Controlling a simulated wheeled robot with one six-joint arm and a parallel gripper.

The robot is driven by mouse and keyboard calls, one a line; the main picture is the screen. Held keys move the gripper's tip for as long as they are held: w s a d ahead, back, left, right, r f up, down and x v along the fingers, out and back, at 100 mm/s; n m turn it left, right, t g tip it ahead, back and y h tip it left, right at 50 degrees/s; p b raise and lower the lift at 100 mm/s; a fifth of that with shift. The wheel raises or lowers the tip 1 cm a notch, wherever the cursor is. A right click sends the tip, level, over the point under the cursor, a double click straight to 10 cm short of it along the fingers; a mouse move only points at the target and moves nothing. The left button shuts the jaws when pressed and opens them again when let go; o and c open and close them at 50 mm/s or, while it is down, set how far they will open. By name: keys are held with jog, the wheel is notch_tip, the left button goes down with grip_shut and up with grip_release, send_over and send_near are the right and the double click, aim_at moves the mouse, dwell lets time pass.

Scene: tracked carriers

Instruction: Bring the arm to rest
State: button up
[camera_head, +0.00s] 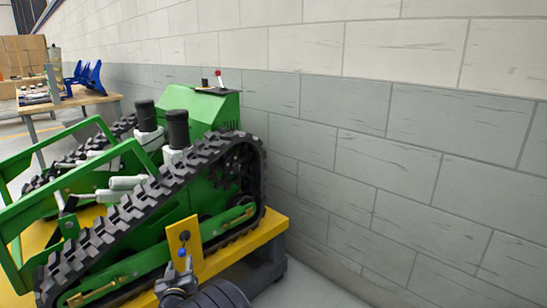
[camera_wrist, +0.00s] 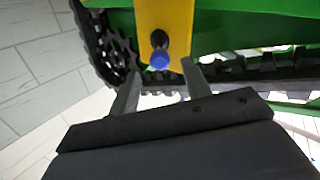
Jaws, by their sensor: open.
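My gripper (camera_head: 178,266) is low in the head view, in front of the green tracked carrier (camera_head: 195,105). Its two fingers also show in the wrist view (camera_wrist: 160,75), spread apart with nothing held between them. A yellow plate (camera_head: 173,236) stands upright at the carrier's near side. A dark knob with a blue end (camera_head: 183,252) sticks out from it, just above my fingertips. In the wrist view the blue end (camera_wrist: 160,59) appears between and just beyond the fingertips. I cannot tell the exact gap.
The carrier's black track (camera_head: 130,215) rises close behind my gripper, over a yellow platform (camera_head: 270,225). A grey block wall (camera_head: 400,150) runs along the right. A wooden table (camera_head: 75,100) with blue parts (camera_head: 90,76) stands far left. Some floor (camera_head: 310,285) is clear at lower right.

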aim_at(185, 248)
jog(key=shift+b+x, duration=0.85)
jog(key=shift+x, duration=3.3)
jog(key=shift+s, duration=0.1)
jog(key=p+v, duration=0.3)
jog(key=v, duration=0.8)
jog(key=b+x, duration=0.3)
jog(key=x, duration=0.8)
jog(key=shift+d, duration=0.1)
jog(key=shift+f+b, duration=0.2)
jog(key=shift+b, duration=0.4)
jog(key=shift+d+r+n+y+b, duration=0.1)
jog(key=shift+d+n+y+b, duration=0.15)
jog(key=shift+n+y+b, duration=0.4)
jog(key=shift+d+r+g+y+b, duration=0.1)
jog(key=shift+g+y+b, duration=0.25)
jog(key=shift+b, duration=0.1)
